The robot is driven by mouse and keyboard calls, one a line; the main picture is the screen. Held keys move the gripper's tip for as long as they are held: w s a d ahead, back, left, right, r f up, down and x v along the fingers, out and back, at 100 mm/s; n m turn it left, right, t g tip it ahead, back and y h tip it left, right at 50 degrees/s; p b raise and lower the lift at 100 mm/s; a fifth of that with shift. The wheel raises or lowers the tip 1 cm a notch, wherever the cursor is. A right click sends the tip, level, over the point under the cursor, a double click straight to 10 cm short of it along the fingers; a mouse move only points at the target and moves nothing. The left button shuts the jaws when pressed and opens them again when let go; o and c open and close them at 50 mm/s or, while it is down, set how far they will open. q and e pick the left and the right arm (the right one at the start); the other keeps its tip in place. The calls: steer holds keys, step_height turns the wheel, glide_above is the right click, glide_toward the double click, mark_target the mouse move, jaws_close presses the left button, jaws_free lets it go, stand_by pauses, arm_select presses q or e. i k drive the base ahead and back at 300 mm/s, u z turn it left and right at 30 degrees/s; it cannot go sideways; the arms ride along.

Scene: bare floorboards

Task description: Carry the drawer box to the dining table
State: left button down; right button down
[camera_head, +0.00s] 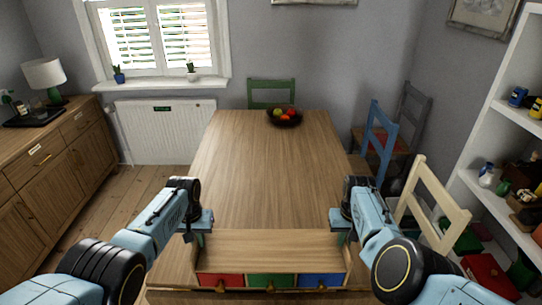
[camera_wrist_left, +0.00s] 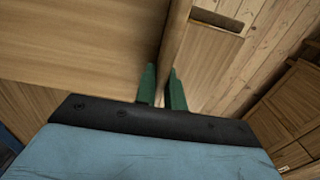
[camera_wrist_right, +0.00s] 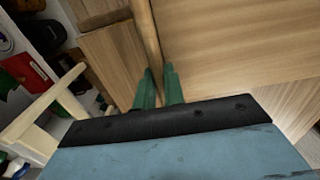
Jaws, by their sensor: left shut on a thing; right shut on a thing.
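The drawer box (camera_head: 268,245) is wooden, with a red, a green and a blue drawer front facing me, and it looks level. It is at the near end of the wooden dining table (camera_head: 265,165); I cannot tell whether it touches the tabletop. My left gripper (camera_head: 199,236) is shut on the box's left side wall, also seen between the green fingers in the left wrist view (camera_wrist_left: 163,85). My right gripper (camera_head: 341,236) is shut on the right side wall, also seen in the right wrist view (camera_wrist_right: 158,85). The fingertips are partly hidden in the head view.
A fruit bowl (camera_head: 284,117) stands at the table's far end; the middle of the tabletop is clear. A green chair (camera_head: 271,91) is behind it. A blue chair (camera_head: 380,140) and a cream chair (camera_head: 432,205) stand at the right. A sideboard (camera_head: 55,150) is left, white shelves (camera_head: 500,125) right.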

mark_target(271, 199)
steer(key=i, duration=1.15)
